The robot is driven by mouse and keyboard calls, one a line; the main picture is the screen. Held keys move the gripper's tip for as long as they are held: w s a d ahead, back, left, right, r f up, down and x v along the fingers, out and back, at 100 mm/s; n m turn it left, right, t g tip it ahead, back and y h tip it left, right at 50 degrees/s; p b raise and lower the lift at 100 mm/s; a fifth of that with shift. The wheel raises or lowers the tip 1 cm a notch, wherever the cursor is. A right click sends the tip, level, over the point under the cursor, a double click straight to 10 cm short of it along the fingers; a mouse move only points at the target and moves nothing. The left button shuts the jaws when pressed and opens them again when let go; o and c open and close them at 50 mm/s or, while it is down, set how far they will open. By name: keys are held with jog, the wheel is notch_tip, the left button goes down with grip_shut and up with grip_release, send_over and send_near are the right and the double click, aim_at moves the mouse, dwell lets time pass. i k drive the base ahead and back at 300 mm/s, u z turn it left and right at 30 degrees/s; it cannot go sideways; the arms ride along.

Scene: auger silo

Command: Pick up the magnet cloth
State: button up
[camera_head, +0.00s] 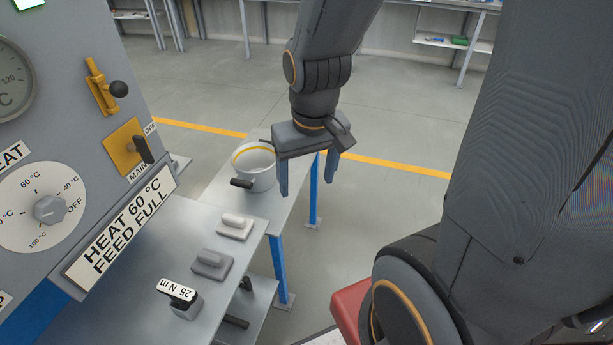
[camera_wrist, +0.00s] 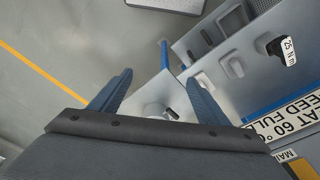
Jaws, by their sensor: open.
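Two small handled pads lie on the metal bench: a white one (camera_head: 234,226) and a grey one (camera_head: 211,263) nearer the front. I cannot tell for sure which is the magnet cloth. In the wrist view the white pad (camera_wrist: 203,82) and grey pad (camera_wrist: 232,67) lie right of the fingers. My gripper (camera_head: 308,175) is open and empty, fingers pointing down, above and to the right of the pads, near the bench's far end. It also shows in the wrist view (camera_wrist: 158,84). Nothing is between the fingers.
A control panel (camera_head: 60,150) with knobs and levers rises at left. The floor to the right is open.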

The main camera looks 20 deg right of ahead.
aim_at(212, 263)
jog(key=u, duration=1)
jog(key=k, duration=0.25)
jog(key=u, duration=0.05)
